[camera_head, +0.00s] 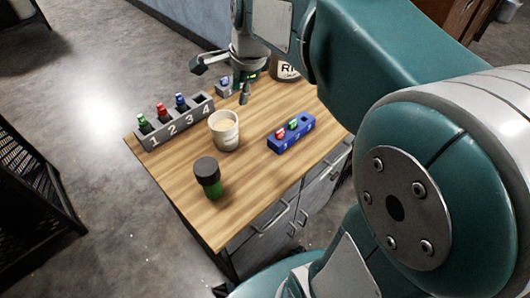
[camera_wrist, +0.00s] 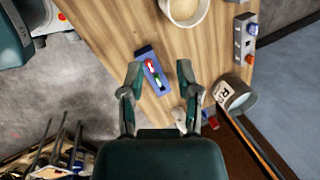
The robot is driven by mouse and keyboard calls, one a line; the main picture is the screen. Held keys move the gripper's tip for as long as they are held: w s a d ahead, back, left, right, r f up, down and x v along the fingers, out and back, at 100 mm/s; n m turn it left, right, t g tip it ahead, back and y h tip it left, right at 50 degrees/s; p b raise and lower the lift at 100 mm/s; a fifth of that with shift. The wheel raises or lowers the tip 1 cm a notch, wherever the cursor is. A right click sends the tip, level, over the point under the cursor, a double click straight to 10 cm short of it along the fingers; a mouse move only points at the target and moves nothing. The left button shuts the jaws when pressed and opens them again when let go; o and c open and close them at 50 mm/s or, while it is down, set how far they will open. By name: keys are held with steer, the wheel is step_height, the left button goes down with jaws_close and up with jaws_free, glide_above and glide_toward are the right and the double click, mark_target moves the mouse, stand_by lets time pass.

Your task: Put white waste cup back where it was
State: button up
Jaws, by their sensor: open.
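The white waste cup (camera_head: 224,131) stands upright on the wooden table, between the grey numbered rack and the small blue rack. It holds something beige. In the wrist view the cup (camera_wrist: 184,12) is at the top edge, partly cut off. My gripper (camera_head: 220,84) is above the back of the table, beyond the cup and apart from it. In the wrist view my gripper (camera_wrist: 158,78) has its two fingers spread wide with nothing held between them. The blue rack shows below them.
The grey rack (camera_head: 178,126) holds green, red and blue vials; slot 4 looks empty. The blue rack (camera_head: 291,134) holds red and green vials. A labelled jar (camera_head: 286,70) is at the back. The front table surface is mostly clear.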

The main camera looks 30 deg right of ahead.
steer(key=s+a+f+n+t, duration=0.1)
steer(key=s+n, duration=0.7)
steer(key=n, duration=0.1)
steer(key=s+a+f+n+t+h, duration=0.1)
steer(key=s+n, duration=0.8)
steer(key=shift+a+t, duration=0.2)
steer(key=shift+t, duration=0.1)
steer(key=shift+s, duration=0.15)
